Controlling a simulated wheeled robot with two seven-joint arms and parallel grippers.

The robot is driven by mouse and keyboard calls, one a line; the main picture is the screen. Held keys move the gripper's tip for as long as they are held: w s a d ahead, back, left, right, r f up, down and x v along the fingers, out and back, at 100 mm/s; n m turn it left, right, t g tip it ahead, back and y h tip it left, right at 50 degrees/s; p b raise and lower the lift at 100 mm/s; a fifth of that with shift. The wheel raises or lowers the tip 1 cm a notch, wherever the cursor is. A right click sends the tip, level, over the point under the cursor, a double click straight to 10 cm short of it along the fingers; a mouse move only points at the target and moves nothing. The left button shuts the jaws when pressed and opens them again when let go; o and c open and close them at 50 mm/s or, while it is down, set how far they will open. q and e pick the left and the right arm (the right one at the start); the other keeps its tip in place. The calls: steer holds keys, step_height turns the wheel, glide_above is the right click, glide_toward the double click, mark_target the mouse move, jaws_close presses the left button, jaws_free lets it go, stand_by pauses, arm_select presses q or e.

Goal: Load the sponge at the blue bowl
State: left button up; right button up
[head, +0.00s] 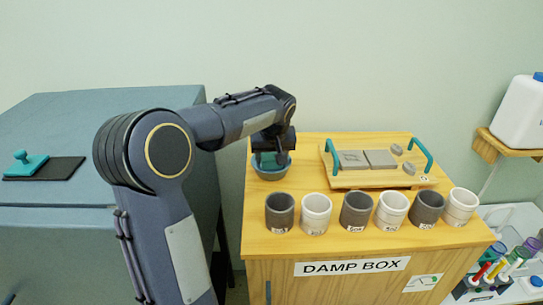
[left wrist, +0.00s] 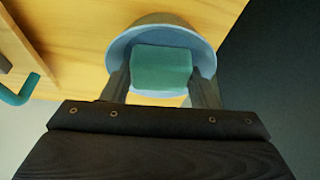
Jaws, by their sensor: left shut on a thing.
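The blue bowl (head: 271,175) stands at the left back of the wooden damp box top, and it also shows in the left wrist view (left wrist: 203,48). A teal sponge (left wrist: 161,67) is between the fingers of my left gripper (left wrist: 163,88), which is shut on it. The sponge overlaps the bowl's opening in both views; I cannot tell whether it touches the bowl's bottom. In the head view my left gripper (head: 271,153) points down over the bowl, and the sponge is partly hidden. My right gripper is not in view.
A row of grey and white cups (head: 316,214) stands along the front of the box top. A wooden tray (head: 360,181) with teal handles and grey pieces lies behind them, right of the bowl. A grey cabinet (head: 110,103) stands to the left. A white jug (head: 520,112) sits on a wall shelf.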

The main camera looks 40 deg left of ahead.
mark_target(272, 158)
arm_select(q)
steer(key=shift+f, duration=0.1)
steer(key=shift+r+p, duration=2.85)
steer(key=shift+r, duration=0.75)
steer(key=shift+f, duration=0.15)
